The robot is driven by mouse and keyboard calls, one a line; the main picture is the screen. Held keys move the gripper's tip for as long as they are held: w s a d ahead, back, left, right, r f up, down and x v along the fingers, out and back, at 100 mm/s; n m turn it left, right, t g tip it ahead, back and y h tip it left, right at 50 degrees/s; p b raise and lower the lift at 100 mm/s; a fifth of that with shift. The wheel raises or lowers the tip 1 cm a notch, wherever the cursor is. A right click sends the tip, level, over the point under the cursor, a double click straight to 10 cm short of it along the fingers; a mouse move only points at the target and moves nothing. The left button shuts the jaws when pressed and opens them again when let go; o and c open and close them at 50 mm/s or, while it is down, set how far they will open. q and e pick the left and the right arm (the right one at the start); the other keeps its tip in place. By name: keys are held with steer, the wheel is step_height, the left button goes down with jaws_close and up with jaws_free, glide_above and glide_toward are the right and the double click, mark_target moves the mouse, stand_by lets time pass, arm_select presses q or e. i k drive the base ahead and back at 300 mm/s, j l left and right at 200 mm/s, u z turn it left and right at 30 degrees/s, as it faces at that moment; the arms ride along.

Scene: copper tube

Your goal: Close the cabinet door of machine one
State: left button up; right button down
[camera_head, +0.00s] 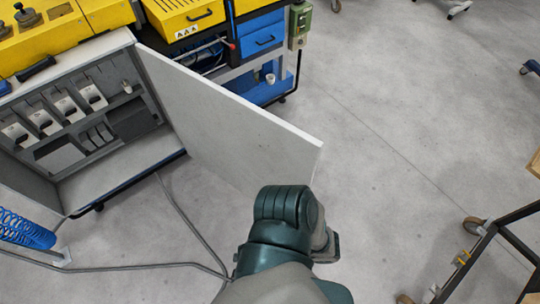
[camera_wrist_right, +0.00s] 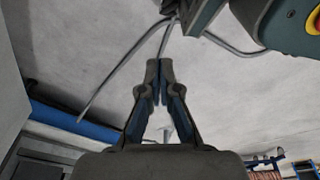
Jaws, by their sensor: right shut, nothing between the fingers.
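The cabinet (camera_head: 112,178) of the machine stands at the left in the head view, its inside with hanging grey and white parts exposed. Its light grey door (camera_head: 235,118) is swung wide open, reaching out to the right over the floor. My arm comes up from the bottom, its dark green wrist joint close to the door's free lower corner; contact cannot be told. The gripper is mostly hidden behind the arm there. In the right wrist view my right gripper (camera_wrist_right: 160,76) is shut, its fingertips together and empty over the floor. My left gripper is not in view.
A blue and yellow tool cart (camera_head: 262,42) stands behind the door. A blue coiled hose (camera_head: 25,230) and grey cables (camera_head: 185,215) lie at the lower left. A dark wheeled frame (camera_head: 490,245) stands at the right. The floor between is clear.

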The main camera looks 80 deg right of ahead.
mark_target(249, 147)
steer(key=k+l, duration=0.2)
steer(key=l, duration=0.15)
steer(key=k+l+z, duration=0.1)
steer(key=k+l, duration=0.3)
steer(key=l, duration=0.25)
steer(key=k+l+z, duration=0.1)
steer(key=l, duration=0.25)
steer(key=k+l, duration=0.3)
steer(key=k+l+z, duration=0.1)
steer(key=l, duration=0.35)
steer(key=k, duration=0.05)
